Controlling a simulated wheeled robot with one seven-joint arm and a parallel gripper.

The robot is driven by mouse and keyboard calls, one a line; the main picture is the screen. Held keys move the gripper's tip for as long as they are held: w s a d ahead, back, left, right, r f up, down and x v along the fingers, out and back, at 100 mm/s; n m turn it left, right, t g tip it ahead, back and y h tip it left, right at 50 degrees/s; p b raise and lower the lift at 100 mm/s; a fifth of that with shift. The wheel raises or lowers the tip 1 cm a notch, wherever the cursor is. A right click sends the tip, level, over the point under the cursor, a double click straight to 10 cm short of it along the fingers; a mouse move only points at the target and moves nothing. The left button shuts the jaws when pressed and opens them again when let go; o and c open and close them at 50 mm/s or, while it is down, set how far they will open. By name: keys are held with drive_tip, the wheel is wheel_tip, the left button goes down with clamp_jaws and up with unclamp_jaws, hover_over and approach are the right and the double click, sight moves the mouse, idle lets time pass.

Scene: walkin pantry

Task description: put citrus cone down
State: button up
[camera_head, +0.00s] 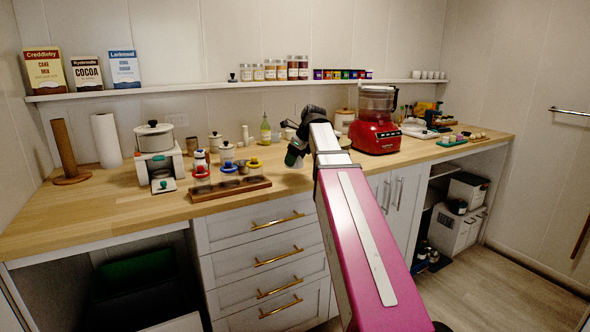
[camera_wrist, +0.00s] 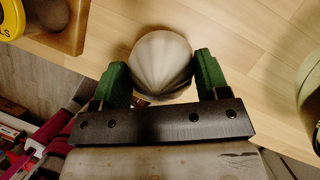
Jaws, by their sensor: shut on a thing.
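In the wrist view my gripper (camera_wrist: 160,80) has its two green fingers on either side of a pale, ribbed, rounded cone, the citrus cone (camera_wrist: 160,60), and is shut on it. Wood countertop shows around the cone; I cannot tell whether it touches the wood. In the head view my gripper (camera_head: 292,158) is over the front part of the countertop (camera_head: 270,200), right of the wooden rack. The cone cannot be made out there.
The wooden rack (camera_head: 215,192) with colour-lidded jars is left of my gripper. The counter's front edge is close.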

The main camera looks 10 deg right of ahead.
sight(295, 176)
drive_tip(key=shift+f, duration=2)
drive_tip(key=o, duration=0.9)
drive_tip(key=shift+f, duration=0.1)
drive_tip(key=shift+o, duration=0.2)
drive_tip(key=v, duration=1.2)
drive_tip(key=shift+s, duration=0.15)
